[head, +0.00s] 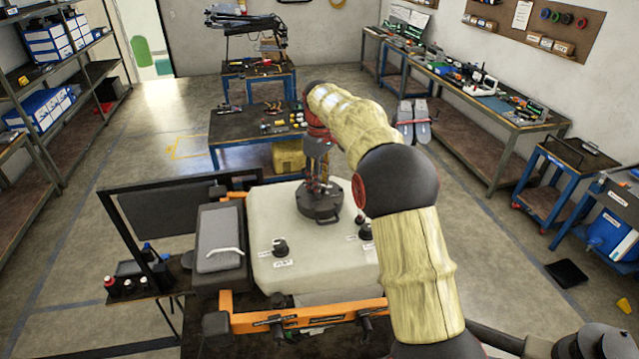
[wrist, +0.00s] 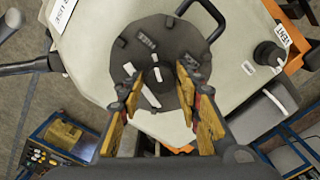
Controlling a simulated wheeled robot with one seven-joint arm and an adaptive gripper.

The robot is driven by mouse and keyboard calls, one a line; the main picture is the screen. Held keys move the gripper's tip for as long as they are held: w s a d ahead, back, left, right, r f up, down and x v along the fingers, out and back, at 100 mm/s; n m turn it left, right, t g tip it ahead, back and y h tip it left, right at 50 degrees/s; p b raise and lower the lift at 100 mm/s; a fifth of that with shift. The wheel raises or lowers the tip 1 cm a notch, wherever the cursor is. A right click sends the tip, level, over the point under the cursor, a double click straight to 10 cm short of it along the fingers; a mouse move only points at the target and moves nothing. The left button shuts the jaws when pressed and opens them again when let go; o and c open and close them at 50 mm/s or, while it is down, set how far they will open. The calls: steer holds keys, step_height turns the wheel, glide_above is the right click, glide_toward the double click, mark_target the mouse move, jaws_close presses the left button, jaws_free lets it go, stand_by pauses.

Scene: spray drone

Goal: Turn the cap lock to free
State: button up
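The black round cap (head: 319,207) sits on top of the pale tank (head: 268,225), with a black loop handle at its edge. In the wrist view the cap (wrist: 150,28) shows white marks and small labels too blurred to read surely. A white bar (wrist: 150,94) lies on the cap between my fingers. My gripper (wrist: 160,77) points down at the cap, its two yellow-and-dark fingers apart on either side of its middle. In the head view my gripper (head: 319,186) is just over the cap. I cannot tell whether the fingertips touch anything.
A black knob (head: 280,247) with labels stands on the tank's front left; another knob (head: 365,231) is at the right, partly behind my arm. A grey case (head: 220,240) is left of the tank. Orange frame bars (head: 300,319) run in front. A workbench (head: 255,125) stands behind.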

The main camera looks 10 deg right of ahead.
steer(key=shift+o, duration=1.3)
step_height(320, 180, up, 12)
